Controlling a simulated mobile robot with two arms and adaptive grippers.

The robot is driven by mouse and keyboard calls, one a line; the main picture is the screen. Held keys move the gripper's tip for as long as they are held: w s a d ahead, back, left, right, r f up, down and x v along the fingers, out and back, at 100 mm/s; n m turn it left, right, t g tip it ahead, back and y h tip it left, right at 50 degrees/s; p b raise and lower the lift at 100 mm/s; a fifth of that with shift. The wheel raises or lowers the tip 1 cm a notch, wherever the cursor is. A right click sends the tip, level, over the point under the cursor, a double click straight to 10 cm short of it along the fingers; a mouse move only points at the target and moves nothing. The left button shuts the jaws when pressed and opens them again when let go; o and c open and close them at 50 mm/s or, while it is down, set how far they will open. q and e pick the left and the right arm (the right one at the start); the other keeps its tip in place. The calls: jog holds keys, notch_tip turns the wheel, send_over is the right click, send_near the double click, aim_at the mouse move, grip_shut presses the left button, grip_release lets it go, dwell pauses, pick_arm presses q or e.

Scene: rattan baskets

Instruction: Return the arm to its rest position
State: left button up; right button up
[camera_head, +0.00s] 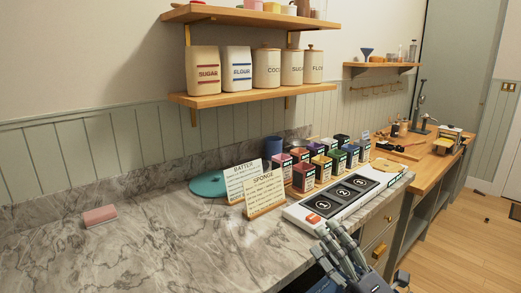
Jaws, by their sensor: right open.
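My right gripper (343,243) is at the bottom right of the head view, in front of the counter's near edge and just below the white panel. It is open, and I see nothing between its fingers. My left gripper is not in view.
The marble counter (160,240) is mostly clear on the left, apart from a pink block (100,215). A white panel (345,196) with dark numbered pads, two cards (264,192) and several small boxes (303,177) stand at the right. Shelves (235,97) with canisters hang above.

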jog(key=s+d+f+m+g+h, duration=0.35)
jog(key=d+f+m+h, duration=0.3)
jog(key=f+m, duration=0.35)
jog(key=s+d+f+m+g+h, duration=0.2)
jog(key=s+d+f+m+h, duration=0.25)
jog(key=f+m+h, duration=0.45)
jog(key=s+a+f+m+g+y, duration=0.2)
jog(key=s+f+m+g, duration=0.3)
jog(key=s, duration=0.5)
jog(key=s+a+f+m+g+y, duration=0.2)
jog(key=s+f+g, duration=0.2)
jog(key=s+f, duration=0.5)
jog(key=s+f+g, duration=0.1)
jog(key=s+f, duration=0.1)
jog(key=f, duration=1.1)
jog(key=s+f+g, duration=0.1)
jog(key=s+f, duration=0.1)
jog(key=f, duration=1.1)
jog(key=s+d+f+g, duration=0.1)
jog(key=s+d+f, duration=0.2)
jog(key=s+f, duration=1.2)
jog(key=shift+s, duration=0.55)
